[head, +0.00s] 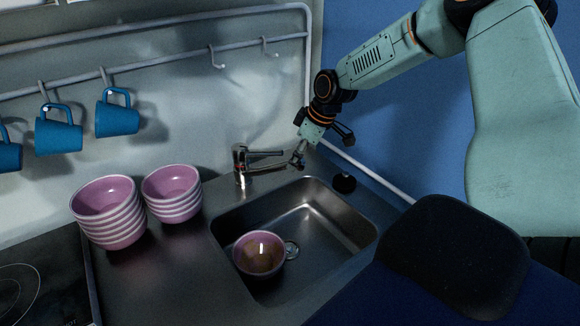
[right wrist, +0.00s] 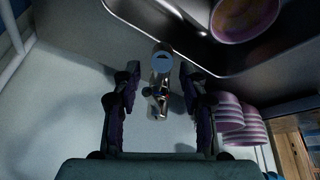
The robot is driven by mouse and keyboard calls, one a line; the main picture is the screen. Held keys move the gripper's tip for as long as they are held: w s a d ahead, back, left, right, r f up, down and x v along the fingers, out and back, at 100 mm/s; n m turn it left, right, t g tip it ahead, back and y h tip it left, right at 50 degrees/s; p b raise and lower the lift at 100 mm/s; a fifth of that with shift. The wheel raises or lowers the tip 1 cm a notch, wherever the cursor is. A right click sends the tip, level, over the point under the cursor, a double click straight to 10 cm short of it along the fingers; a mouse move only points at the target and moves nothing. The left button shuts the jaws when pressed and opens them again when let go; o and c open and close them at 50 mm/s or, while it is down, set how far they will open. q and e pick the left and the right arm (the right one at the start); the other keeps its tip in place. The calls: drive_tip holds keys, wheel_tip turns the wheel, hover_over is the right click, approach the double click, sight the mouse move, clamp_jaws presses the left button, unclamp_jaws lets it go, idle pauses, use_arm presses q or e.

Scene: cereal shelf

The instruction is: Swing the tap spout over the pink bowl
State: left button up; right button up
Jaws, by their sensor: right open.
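The chrome tap (head: 241,163) stands at the back edge of the sink, and its spout extends to the right along that edge. The pink bowl (head: 258,254) sits upright in the sink basin, in front of the tap and apart from the spout; it also shows in the right wrist view (right wrist: 245,14). My right gripper (head: 318,148) is at the spout's free end. In the right wrist view, its two dark fingers are spread, with the tap (right wrist: 161,75) between them and a gap on each side. Whether a finger touches the spout is unclear. My left gripper is out of view.
Two stacks of pink bowls, one on the left (head: 108,213) and one on the right (head: 172,194), stand left of the sink (head: 318,205). Blue mugs (head: 117,113) hang from a wall rail (head: 150,67). A dark hob (head: 40,285) lies at the lower left.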

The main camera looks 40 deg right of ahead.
sight(275, 168)
drive_tip(key=b+x, duration=0.1)
drive_tip(key=x, duration=0.2)
drive_tip(key=shift+f, duration=0.15)
drive_tip(key=shift+w+a, duration=0.3)
drive_tip(key=shift+a, duration=0.1)
drive_tip(key=shift+s+d+f, duration=0.1)
drive_tip(key=shift+s+d, duration=0.1)
drive_tip(key=shift+d, duration=0.15)
drive_tip(key=shift+c, duration=0.4)
drive_tip(key=shift+d, duration=0.1)
drive_tip(key=shift+c, duration=0.7)
drive_tip(key=shift+w+a, duration=0.2)
drive_tip(key=shift+a, duration=0.15)
drive_tip(key=c, duration=0.4)
clamp_jaws()
drive_tip(key=shift+d, duration=0.2)
drive_tip(key=shift+a, duration=0.1)
